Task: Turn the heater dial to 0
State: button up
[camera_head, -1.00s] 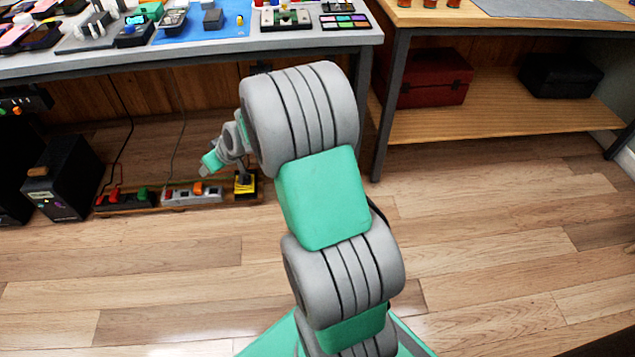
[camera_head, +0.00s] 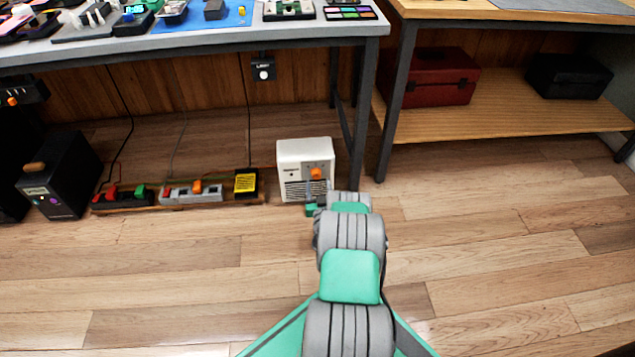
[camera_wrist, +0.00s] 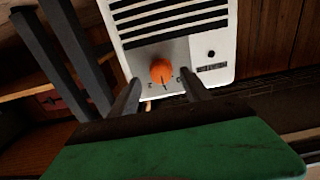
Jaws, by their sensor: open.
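A small white heater (camera_head: 290,155) stands on the floor under the workbench, with dark grille slots on its front. Its orange dial (camera_head: 316,173) sits on a grey panel. In the wrist view the heater (camera_wrist: 222,55) appears upside down, and the orange dial (camera_wrist: 162,70) shows with small marks around it, too small to read surely. My gripper (camera_wrist: 160,88) is open, its two dark fingers on either side of and just short of the dial. I cannot tell whether they touch the panel. In the head view my arm hides most of the gripper, low in front of the heater.
Power strips (camera_head: 190,192) and a yellow-topped box (camera_head: 246,182) lie left of the heater. A black computer-like case (camera_head: 60,178) stands further left. A table leg (camera_head: 366,110) rises close to the heater's right. The floor (camera_head: 500,230) at right is clear.

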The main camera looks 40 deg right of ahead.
aim_at(318, 177)
jog(key=x, duration=0.1)
jog(key=b+x, duration=0.1)
jog(key=x, duration=0.1)
jog(key=shift+a+f, duration=0.1)
jog(key=shift+f, duration=0.1)
jog(key=shift+w+d+r, duration=0.2)
jog(key=shift+w+d, duration=0.1)
jog(key=shift+w, duration=0.05)
jog(key=c, duration=1.2)
jog(key=shift+s+d, duration=0.1)
grip_shut()
